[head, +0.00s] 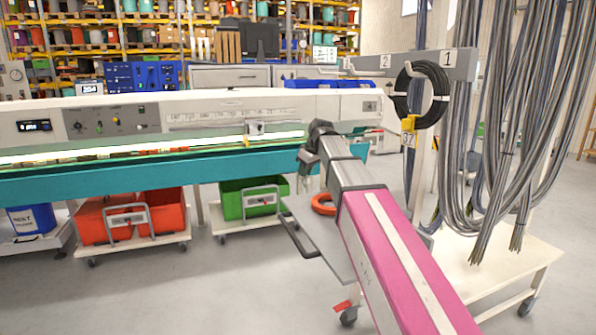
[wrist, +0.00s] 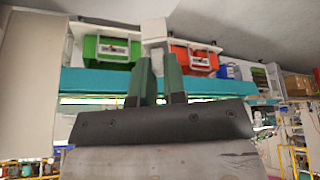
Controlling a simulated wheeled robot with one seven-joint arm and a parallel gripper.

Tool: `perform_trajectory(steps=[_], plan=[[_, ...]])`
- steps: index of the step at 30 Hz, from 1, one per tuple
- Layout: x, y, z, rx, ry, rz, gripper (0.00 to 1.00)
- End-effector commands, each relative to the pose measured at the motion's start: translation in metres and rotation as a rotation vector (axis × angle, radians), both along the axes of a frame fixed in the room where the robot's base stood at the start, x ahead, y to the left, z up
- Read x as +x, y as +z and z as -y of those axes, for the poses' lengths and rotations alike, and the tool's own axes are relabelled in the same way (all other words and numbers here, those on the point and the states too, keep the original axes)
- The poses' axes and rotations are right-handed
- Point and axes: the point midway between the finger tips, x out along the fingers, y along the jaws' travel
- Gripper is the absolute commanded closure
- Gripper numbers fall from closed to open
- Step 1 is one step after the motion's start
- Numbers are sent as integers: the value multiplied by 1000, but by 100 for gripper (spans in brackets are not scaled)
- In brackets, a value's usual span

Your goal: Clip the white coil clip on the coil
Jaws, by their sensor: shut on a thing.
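In the wrist view my gripper (wrist: 158,58) has its two green fingers closed on the white coil clip (wrist: 154,31), a small pale block at the fingertips. In the head view my wrist is in front of the teal-edged bench and my gripper (head: 306,183) points downward, small and partly hidden; I cannot make out the clip there. The coil (head: 438,76), a black ring of cable with pale bands and a yellow tag (head: 408,124), hangs at the rail end marked 1. It is to the right of my gripper and apart from it.
A long bench machine (head: 240,160) stands across the left and middle. Under it are red bins (head: 104,220) and a green bin (head: 240,200) on trolleys. An orange ring (head: 323,204) lies on a grey cart surface. Grey cable bundles (head: 520,110) hang to the right above a white trolley (head: 500,270).

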Motion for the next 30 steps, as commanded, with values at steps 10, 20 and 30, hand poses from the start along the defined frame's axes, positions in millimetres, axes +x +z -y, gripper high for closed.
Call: perform_trajectory(steps=[10,20,30], plan=[[51,-22,52,46,-12,11,100],[53,-33,55,50,-11,13,100],[52,-59,55,50,-11,12,100]])
